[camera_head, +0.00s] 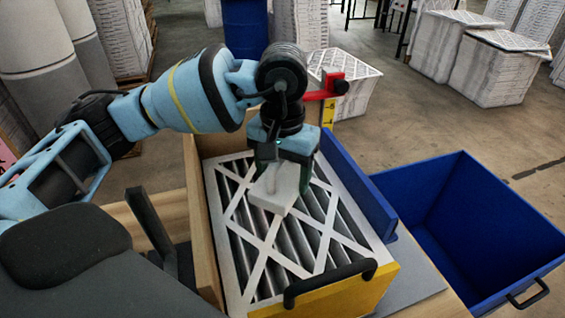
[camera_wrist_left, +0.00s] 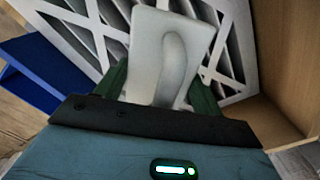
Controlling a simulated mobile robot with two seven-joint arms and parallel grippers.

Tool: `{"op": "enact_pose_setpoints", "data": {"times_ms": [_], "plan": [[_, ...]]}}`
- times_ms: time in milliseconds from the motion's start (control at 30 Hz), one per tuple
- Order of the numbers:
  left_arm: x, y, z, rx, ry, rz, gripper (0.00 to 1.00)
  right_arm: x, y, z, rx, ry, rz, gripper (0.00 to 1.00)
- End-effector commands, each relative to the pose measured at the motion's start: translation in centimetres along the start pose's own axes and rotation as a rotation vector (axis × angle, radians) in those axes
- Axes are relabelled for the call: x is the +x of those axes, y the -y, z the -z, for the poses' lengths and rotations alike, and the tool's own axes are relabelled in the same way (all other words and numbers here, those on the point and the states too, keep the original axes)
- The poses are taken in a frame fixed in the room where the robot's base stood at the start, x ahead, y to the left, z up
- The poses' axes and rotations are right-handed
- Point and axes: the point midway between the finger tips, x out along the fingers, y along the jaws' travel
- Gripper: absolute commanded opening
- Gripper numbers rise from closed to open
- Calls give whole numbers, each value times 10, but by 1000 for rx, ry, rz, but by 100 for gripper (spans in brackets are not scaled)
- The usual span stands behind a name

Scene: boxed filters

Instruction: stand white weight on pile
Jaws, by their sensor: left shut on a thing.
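The white weight (camera_head: 272,199) is a pale block with a raised grip on top. The pile (camera_head: 247,262) is a stack of filters with a white lattice face, lying in a box. My left gripper (camera_head: 281,178) points down over the pile and is shut on the weight. In the left wrist view the weight (camera_wrist_left: 168,55) sits between the green fingers of the gripper (camera_wrist_left: 165,88), with the lattice behind it. The weight is over the top filter; I cannot tell whether it touches it. My right gripper is not in view.
The box has a wooden wall (camera_head: 201,230) at left, a blue wall (camera_head: 357,185) at right and a yellow front with a black handle (camera_head: 330,284). A red stop with a yellow scale (camera_head: 328,110) stands behind. An empty blue bin (camera_head: 480,220) is at right.

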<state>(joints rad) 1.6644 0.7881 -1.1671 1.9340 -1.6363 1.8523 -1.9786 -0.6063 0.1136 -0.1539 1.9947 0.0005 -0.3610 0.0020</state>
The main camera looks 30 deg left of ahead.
Motion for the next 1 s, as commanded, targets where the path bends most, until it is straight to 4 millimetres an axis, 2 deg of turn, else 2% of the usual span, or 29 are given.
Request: {"op": "enact_pose_setpoints", "data": {"times_ms": [467,800,1000], "plan": [[17,0,0,0,-6,-3,0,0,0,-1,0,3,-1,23],[48,0,1,-1,-7,-2,0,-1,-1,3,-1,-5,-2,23],[49,0,1,0,-7,-3,0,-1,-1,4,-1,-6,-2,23]]}}
